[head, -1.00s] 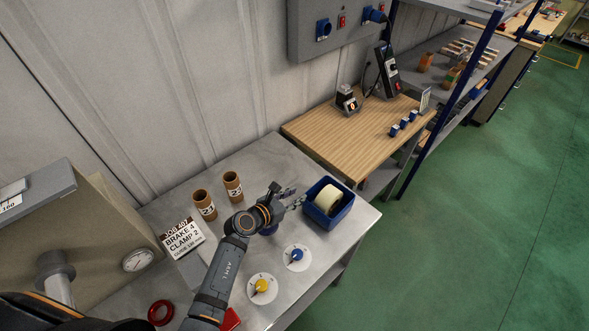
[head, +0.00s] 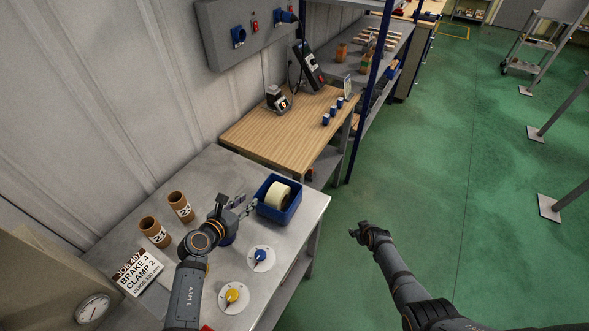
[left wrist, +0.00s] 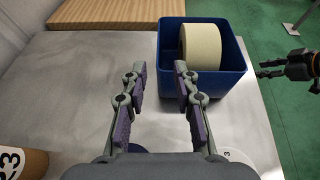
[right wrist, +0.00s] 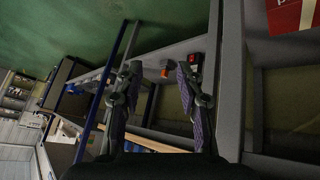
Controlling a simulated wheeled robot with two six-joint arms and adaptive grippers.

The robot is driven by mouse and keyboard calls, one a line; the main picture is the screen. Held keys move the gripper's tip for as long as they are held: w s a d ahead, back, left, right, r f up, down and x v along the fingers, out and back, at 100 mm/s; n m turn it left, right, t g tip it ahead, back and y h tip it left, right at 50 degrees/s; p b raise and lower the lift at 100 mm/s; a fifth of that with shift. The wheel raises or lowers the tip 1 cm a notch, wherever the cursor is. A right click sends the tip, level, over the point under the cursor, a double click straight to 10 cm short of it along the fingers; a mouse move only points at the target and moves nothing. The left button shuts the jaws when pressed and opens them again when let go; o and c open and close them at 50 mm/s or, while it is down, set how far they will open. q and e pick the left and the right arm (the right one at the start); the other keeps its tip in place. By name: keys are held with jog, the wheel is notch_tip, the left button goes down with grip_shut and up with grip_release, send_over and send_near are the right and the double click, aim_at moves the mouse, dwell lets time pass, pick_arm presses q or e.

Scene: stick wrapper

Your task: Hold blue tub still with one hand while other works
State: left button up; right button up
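The blue tub (head: 279,210) stands on the metal bench near its right edge, with a roll of pale tape (head: 272,194) inside. In the left wrist view the tub (left wrist: 222,86) sits just beyond the fingers, with the roll (left wrist: 200,45) upright in it. My left gripper (head: 247,203) is open, its fingers beside the tub's left side; whether a finger touches the wall I cannot tell. My right gripper (head: 358,230) is off the bench over the green floor, apart from the tub. In the right wrist view its fingers (right wrist: 158,80) are spread with nothing between them.
Two brown tubes (head: 154,232) stand left on the bench, near a job card (head: 137,271). A blue-knob dial (head: 260,257) and a yellow-knob dial (head: 233,296) lie in front of the tub. A wooden-topped bench (head: 270,139) adjoins behind. Open floor lies to the right.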

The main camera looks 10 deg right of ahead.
aim_at(262, 188)
jog(key=w+a+r+n+y, duration=0.1)
jog(key=w+a+r+n, duration=0.1)
jog(key=w+a+r, duration=0.35)
jog(key=w+a+r+n+y, duration=0.25)
jog(key=w+r, duration=0.35)
jog(key=r, duration=0.3)
jog(key=w+a+r+n, duration=0.35)
jog(key=w+r, duration=0.25)
jog(key=r, duration=0.2)
jog(key=a+r+n+y, duration=0.1)
jog(key=a+r+n, duration=0.1)
jog(key=a+r, duration=0.25)
pick_arm(q)
jog(key=x, duration=1)
jog(key=shift+w+f, duration=0.2)
jog(key=shift+w, duration=0.15)
pick_arm(e)
jog(key=s+a+r+n+g+y, duration=0.2)
jog(key=s+a+r+n+g, duration=0.1)
jog(key=s+a+n+g, duration=0.3)
jog(key=s+a+g, duration=0.2)
jog(key=s, duration=0.2)
jog(key=shift+s+a+r+n, duration=0.15)
jog(key=shift+a+n, duration=0.1)
jog(key=shift+n, duration=0.15)
pick_arm(q)
grip_shut()
